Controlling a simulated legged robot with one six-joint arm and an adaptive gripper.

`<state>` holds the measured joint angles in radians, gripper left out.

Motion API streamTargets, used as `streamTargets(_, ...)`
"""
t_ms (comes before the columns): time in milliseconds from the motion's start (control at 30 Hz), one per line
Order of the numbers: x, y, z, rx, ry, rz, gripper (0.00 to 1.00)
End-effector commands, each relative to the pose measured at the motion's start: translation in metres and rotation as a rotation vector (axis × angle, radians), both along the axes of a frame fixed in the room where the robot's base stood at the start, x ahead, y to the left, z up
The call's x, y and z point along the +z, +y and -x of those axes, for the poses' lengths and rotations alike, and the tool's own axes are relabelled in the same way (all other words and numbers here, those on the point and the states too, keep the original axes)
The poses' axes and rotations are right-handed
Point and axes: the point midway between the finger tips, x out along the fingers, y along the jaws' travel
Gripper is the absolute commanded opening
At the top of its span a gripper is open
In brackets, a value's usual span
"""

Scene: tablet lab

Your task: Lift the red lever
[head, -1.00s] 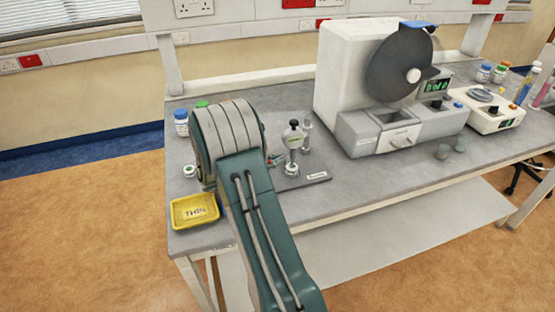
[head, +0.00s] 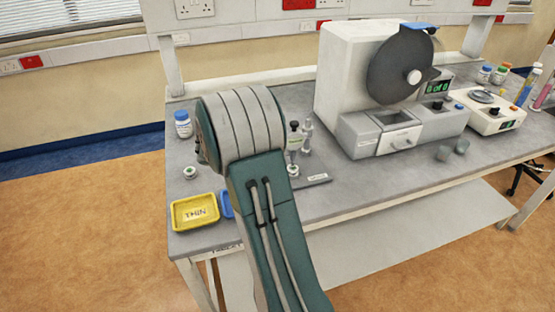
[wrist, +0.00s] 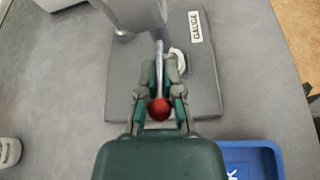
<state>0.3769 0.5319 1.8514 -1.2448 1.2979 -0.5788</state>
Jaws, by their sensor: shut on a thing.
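The red lever (wrist: 159,109) shows in the wrist view as a red ball on a thin grey rod that runs up to the gauge. My gripper (wrist: 160,92) is shut on the lever, with a finger on each side of the rod and the ball between them at the near end. The gauge's dark base (wrist: 207,75), labelled "GAUGE", lies flat on the bench. In the head view the gauge (head: 307,138) stands partly behind my arm, which hides the lever and my gripper.
A yellow tray (head: 177,219) and a blue tray (head: 226,206) lie at the bench's front left; the blue one also shows in the wrist view (wrist: 268,148). A white bottle (head: 183,124) stands behind. A large white machine (head: 340,80) stands right of the gauge.

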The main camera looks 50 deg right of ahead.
Motion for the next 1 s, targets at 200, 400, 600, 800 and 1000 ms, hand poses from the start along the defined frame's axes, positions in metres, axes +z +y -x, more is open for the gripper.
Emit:
streamTargets(200, 0.012, -0.002, 0.0, -0.002, -0.096, -0.157, 0.0)
streamTargets(400, 0.018, -0.003, 0.001, -0.002, -0.162, -0.276, 0.0)
streamTargets(600, 0.021, -0.005, 0.001, -0.001, -0.204, -0.355, 0.0)
streamTargets(800, 0.022, -0.006, 0.001, -0.001, -0.225, -0.394, 0.0)
streamTargets(1000, 0.023, -0.007, 0.001, 0.001, -0.23, -0.403, 0.0)
